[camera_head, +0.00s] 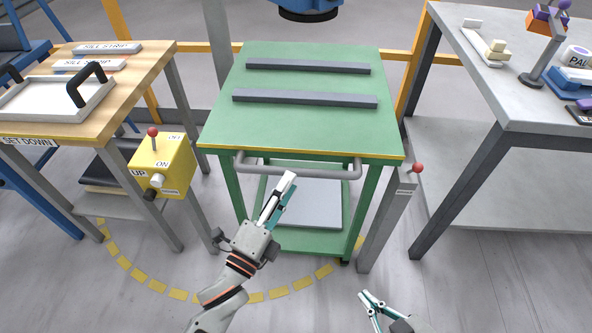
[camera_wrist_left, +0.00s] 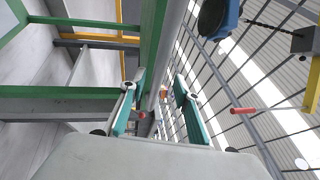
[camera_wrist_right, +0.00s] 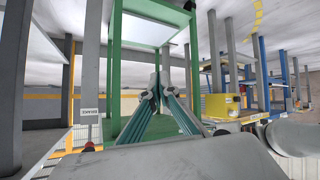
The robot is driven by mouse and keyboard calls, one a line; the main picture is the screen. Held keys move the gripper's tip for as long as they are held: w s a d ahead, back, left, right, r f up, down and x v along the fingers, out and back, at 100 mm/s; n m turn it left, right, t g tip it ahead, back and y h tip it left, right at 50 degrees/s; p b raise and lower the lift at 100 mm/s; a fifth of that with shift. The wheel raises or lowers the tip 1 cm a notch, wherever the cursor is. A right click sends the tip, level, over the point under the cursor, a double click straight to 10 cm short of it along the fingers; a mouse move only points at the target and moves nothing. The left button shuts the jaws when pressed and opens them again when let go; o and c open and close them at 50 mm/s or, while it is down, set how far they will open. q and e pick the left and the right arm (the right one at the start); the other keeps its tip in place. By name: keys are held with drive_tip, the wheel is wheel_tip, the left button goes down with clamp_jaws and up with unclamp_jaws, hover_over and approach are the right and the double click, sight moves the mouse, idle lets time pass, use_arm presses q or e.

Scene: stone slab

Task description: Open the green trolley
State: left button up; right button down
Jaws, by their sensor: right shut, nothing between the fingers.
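My left gripper (camera_head: 284,186) is at the middle of the handle. Its fingers (camera_wrist_left: 158,100) are apart, and the bar shows between them in the left wrist view; contact cannot be told. My right gripper (camera_head: 367,297) is shut and empty, low and in front of the trolley; the right wrist view shows its fingertips (camera_wrist_right: 157,85) together.
Two dark strips (camera_head: 306,99) lie on the trolley top. A red-knobbed lever (camera_head: 417,169) is on the right post. A yellow switch box (camera_head: 162,166) and wooden table (camera_head: 130,92) stand left; a grey table (camera_head: 500,85) stands right. Floor in front is clear, with yellow dashes.

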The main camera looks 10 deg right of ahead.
sight(296, 172)
use_arm(q)
drive_tip(key=shift+x, duration=2.6)
drive_tip(key=shift+f, duration=0.1)
clamp_jaws()
